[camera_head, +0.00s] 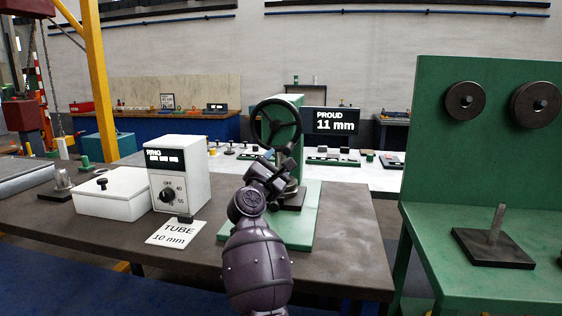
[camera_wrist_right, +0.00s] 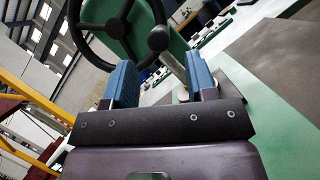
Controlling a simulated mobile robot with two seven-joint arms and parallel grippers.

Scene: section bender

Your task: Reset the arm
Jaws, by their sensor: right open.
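My right arm reaches from the bottom middle of the head view to the green press (camera_head: 291,140) with its black handwheel (camera_head: 277,122). My right gripper (camera_head: 270,160) is in front of the press, below the wheel. In the right wrist view its two blue fingers (camera_wrist_right: 160,82) stand apart with nothing between them. The handwheel (camera_wrist_right: 118,35) shows beyond the fingertips, and I cannot tell whether they touch it. My arm and gripper hide part of the press and its base plate (camera_head: 308,215). My left gripper is not in view.
A white box with a dial (camera_head: 180,178), a lidded white box (camera_head: 124,191) and a "TUBE 10 mm" card (camera_head: 172,233) lie left of the press. A display (camera_head: 333,121) reads "PROUD 11 mm". A green machine with rollers (camera_head: 480,180) stands at the right. The brown table's right front (camera_head: 350,245) is clear.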

